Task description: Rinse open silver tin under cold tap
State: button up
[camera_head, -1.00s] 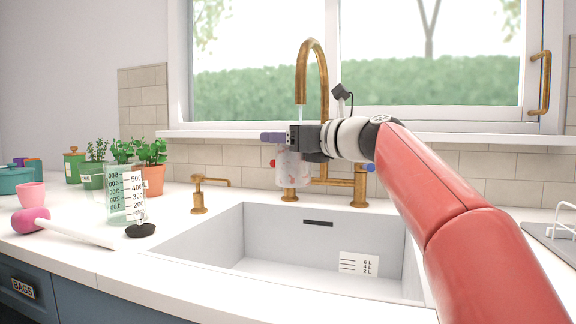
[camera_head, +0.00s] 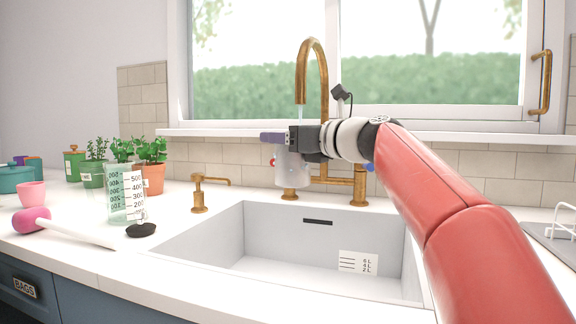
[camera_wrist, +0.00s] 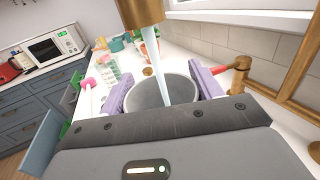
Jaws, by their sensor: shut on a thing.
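My gripper (camera_head: 272,138) is shut on the silver tin (camera_head: 292,172) and holds it upright above the sink, under the brass tap (camera_head: 313,48). In the wrist view the purple fingers clasp the tin (camera_wrist: 184,93) on both sides. Its open top faces the spout (camera_wrist: 141,12). A stream of water (camera_wrist: 152,48) runs from the spout into the tin. The tin's side looks plain grey. Its inside bottom is not clear. A red marker (camera_head: 272,162) and a partly hidden blue marker (camera_head: 370,167) show at the tap's two sides.
The white sink (camera_head: 275,270) is empty below the tin. A measuring jug (camera_head: 124,196), a black plunger-like piece (camera_head: 141,230) and a pink-headed tool (camera_head: 32,220) stand or lie on the counter at left. A small brass dispenser (camera_head: 199,198) stands behind the sink. A dish rack (camera_head: 560,232) is at right.

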jog(key=shift+s, duration=0.1)
jog(key=s+a+b, duration=0.1)
jog(key=s+a, duration=0.2)
jog(key=s, duration=0.4)
jog(key=shift+a+b, duration=0.25)
jog(key=shift+b, duration=0.05)
dwell(0.4)
jog(key=shift+r, duration=0.1)
dwell(1.1)
jog(key=s+a+r+p, duration=0.2)
jog(key=s+r+p, duration=0.2)
jog(key=shift+s+a, duration=0.15)
jog(key=shift+s, duration=0.1)
